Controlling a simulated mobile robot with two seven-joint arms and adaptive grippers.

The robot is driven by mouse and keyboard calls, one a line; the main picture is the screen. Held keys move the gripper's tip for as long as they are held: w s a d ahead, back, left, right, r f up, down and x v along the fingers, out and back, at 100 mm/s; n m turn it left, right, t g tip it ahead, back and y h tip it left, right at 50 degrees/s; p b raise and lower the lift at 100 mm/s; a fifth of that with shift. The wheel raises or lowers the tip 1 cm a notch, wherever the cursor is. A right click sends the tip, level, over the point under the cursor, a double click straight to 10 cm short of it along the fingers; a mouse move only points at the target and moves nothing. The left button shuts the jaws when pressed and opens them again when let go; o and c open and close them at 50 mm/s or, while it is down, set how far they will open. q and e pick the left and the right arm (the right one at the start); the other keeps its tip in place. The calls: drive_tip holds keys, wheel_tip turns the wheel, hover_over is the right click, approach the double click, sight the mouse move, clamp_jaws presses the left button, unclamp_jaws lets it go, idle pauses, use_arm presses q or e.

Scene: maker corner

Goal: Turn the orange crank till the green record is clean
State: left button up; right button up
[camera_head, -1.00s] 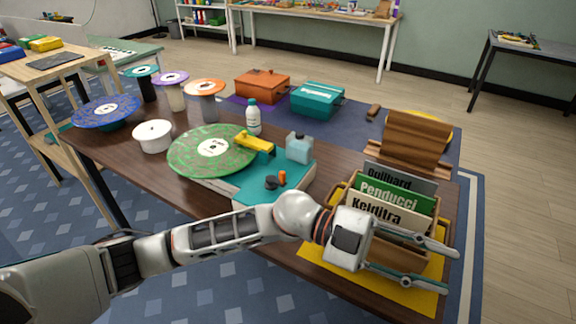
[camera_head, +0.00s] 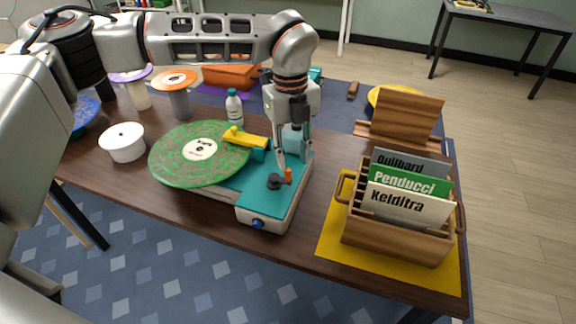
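The green record (camera_head: 195,165) lies flat on the teal-topped machine (camera_head: 262,208), with a white label and a greyish mottled pattern over its green surface. A yellow arm (camera_head: 245,138) reaches over its right edge. The orange crank handle (camera_head: 288,175) stands upright beside a dark hub (camera_head: 273,182) on the machine's right part. My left gripper (camera_head: 291,168) points down right over the crank handle, its fingers apart, one left and one right of the handle's top. I cannot tell whether they touch it. My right gripper is not in view.
A wooden rack (camera_head: 395,235) with several labelled sleeves stands on a yellow mat at the right. A white pot (camera_head: 124,143) stands left of the record, and a white bottle (camera_head: 234,107) behind it. A light-blue canister is partly hidden behind my gripper. The table's front edge is clear.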

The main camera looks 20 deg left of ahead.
sight(288, 170)
use_arm(q)
drive_tip(key=shift+w+a+r, duration=0.4)
drive_tip(key=shift+a, duration=0.3)
drive_tip(key=shift+w+a+y, duration=0.15)
drive_tip(key=shift+a+y, duration=0.05)
drive_tip(key=shift+y, duration=0.1)
wheel_tip(288, 170, down, 8)
drive_tip(key=shift+d+r, duration=0.1)
drive_tip(key=shift+r, duration=0.1)
clamp_jaws()
